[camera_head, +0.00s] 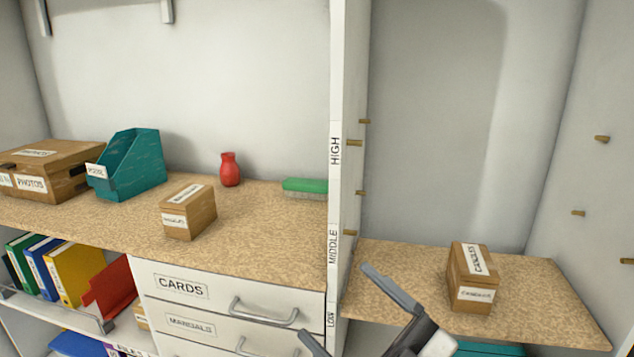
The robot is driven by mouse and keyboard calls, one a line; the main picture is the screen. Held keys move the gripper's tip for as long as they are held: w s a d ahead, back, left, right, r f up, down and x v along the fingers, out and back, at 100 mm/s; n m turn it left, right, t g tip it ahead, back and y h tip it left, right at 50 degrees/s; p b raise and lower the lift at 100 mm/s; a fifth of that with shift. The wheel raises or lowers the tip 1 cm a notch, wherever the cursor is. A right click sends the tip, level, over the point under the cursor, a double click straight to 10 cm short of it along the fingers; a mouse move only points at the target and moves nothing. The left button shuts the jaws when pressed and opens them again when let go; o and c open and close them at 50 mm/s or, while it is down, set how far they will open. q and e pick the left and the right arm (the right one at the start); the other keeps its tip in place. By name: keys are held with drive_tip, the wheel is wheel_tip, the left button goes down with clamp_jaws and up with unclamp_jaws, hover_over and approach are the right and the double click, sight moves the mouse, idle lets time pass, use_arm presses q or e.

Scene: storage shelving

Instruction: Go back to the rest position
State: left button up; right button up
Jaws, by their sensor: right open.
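My right gripper (340,305) shows at the bottom centre, in front of the lower right shelf and near the drawers. Its two fingers are spread apart with nothing between them. A wooden box labelled candles (472,278) stands on the right shelf board (385,262), to the right of my gripper and apart from it. My left gripper is not in the view.
On the left counter (255,225) are a photos box (65,165), a teal file holder (140,165), a small wooden box (188,210), a red vase (230,169) and a green brush (305,187). A white upright (337,100) divides the bays. Drawers with handles (262,312) are below.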

drive_tip(key=d+f+m+t+h, duration=0.3)
drive_tip(key=d+f+m+h, duration=0.3)
drive_tip(key=f+m+h, duration=0.6)
drive_tip(key=s+d+f+m+g+h, duration=0.1)
drive_tip(key=s+d+f+m+g, duration=0.1)
drive_tip(key=f, duration=0.6)
drive_tip(key=s+d+f+m+g+h, duration=0.1)
drive_tip(key=s+d+f+g+h, duration=0.1)
drive_tip(key=s+f+g, duration=0.2)
drive_tip(key=s+f, duration=0.3)
drive_tip(key=f, duration=0.1)
drive_tip(key=shift+m+p, duration=0.3)
drive_tip(key=shift+m, duration=0.1)
